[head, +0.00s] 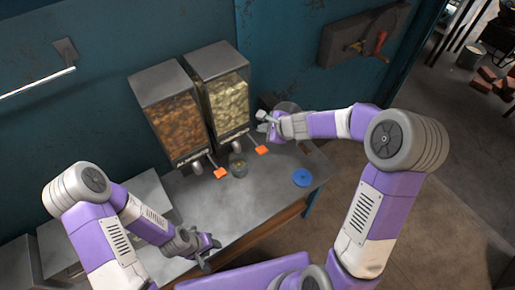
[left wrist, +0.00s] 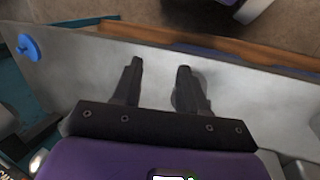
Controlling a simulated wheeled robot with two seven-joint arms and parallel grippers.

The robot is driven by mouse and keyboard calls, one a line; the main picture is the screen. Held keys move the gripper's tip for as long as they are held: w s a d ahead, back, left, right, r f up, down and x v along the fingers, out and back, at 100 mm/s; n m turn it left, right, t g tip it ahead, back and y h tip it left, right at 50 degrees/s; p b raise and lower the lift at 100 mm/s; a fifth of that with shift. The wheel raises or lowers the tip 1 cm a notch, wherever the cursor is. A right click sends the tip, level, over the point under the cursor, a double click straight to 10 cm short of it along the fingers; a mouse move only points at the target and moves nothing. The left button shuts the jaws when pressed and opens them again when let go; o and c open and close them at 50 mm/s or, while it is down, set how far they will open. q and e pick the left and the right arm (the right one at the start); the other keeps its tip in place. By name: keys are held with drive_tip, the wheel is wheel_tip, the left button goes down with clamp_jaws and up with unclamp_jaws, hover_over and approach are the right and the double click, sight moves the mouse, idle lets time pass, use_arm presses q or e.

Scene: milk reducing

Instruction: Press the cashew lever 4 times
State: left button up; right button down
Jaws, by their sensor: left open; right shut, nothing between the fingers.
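Two dispensers stand against the teal wall in the head view. The right one (head: 229,103) holds pale, cashew-like pieces, and its orange lever (head: 262,150) sticks out at the lower front. The left one (head: 172,117) holds brown pieces and has its own orange lever (head: 220,173). My right gripper (head: 264,121) is shut and empty, above and apart from the right lever. My left gripper (head: 211,254) is open and empty near the counter's front edge; its spread fingers also show in the left wrist view (left wrist: 159,68).
The grey counter (head: 225,208) has bare room in front of the dispensers. A blue round object (head: 302,178) lies near its right end and shows in the left wrist view (left wrist: 28,47). A wall box with a red handle (head: 380,41) is at upper right.

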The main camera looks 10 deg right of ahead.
sight(261, 152)
drive_tip(key=shift+a+f, duration=0.1)
drive_tip(key=shift+f, duration=0.05)
wheel_tip(261, 152, down, 9)
drive_tip(key=b, duration=0.8)
drive_tip(key=shift+r+b, duration=0.2)
drive_tip(key=shift+b, duration=0.1)
idle(1.6)
drive_tip(key=shift+f+b, duration=0.4)
drive_tip(key=shift+b, duration=0.1)
drive_tip(key=shift+s+a+f+b, duration=0.1)
drive_tip(key=shift+s+f+b, duration=0.3)
drive_tip(key=shift+f+b, duration=0.45)
drive_tip(key=shift+s+a+f+b, duration=0.1)
drive_tip(key=shift+s+f+b, duration=0.35)
drive_tip(key=shift+b, duration=0.6)
idle(1.0)
drive_tip(key=shift+w+d, duration=0.1)
drive_tip(key=shift+w, duration=0.05)
idle(0.4)
